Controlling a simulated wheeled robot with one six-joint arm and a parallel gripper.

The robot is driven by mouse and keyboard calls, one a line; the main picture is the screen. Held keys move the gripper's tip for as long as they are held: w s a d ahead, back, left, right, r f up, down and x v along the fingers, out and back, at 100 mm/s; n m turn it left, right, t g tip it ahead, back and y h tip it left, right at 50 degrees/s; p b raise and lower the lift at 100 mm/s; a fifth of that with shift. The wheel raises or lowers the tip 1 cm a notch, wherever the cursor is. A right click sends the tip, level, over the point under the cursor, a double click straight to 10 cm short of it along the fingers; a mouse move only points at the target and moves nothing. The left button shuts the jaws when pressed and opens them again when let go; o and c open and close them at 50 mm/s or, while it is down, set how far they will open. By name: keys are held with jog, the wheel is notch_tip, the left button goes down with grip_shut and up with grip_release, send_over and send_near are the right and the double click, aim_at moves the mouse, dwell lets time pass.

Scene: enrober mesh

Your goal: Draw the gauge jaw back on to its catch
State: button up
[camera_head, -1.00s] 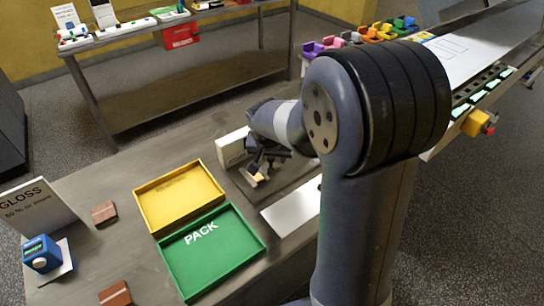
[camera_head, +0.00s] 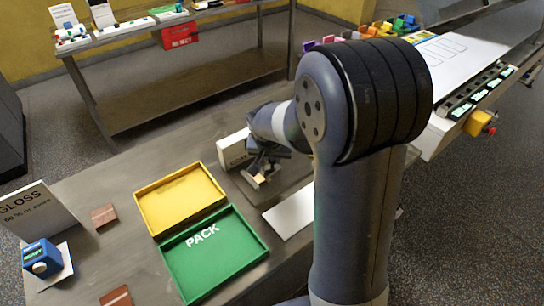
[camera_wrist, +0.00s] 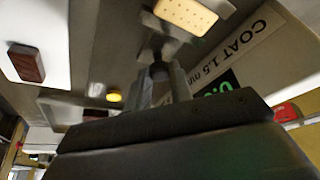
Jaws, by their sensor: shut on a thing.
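The gauge shows as a white block (camera_head: 233,149) marked COAT on the bench in the head view. In the wrist view, its label (camera_wrist: 240,45) reads COAT 1.5 mm, beside a partly hidden green display (camera_wrist: 220,83). A cream part with small holes (camera_wrist: 187,12) stands at the top of the wrist view; a small pale part (camera_head: 258,181) shows below my gripper in the head view. My gripper (camera_wrist: 160,75) is shut on a small dark part, seemingly the gauge jaw's grip. The catch cannot be made out.
A yellow tray (camera_head: 222,193) and a green PACK tray (camera_head: 262,246) lie left of my gripper. Brown pieces (camera_head: 104,215), a blue device (camera_head: 42,257) and a GLOSS card (camera_head: 35,212) are farther left.

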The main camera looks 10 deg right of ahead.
grip_shut()
jog(key=shift+w+d+b, duration=0.1)
jog(key=shift+w+d, duration=0.2)
jog(key=shift+d, duration=0.45)
jog(key=shift+w+d+b, duration=0.1)
jog(key=shift+w+d, duration=0.25)
jog(key=shift+d, duration=0.45)
jog(key=shift+w+d+b, duration=0.1)
jog(key=shift+w+d, duration=0.2)
jog(key=shift+d, duration=0.45)
jog(key=o, duration=0.9)
grip_release()
jog(key=shift+d, duration=0.15)
jog(key=v, duration=1)
jog(key=shift+s+r, duration=0.2)
jog(key=shift+r, duration=0.15)
jog(key=shift+f, duration=0.1)
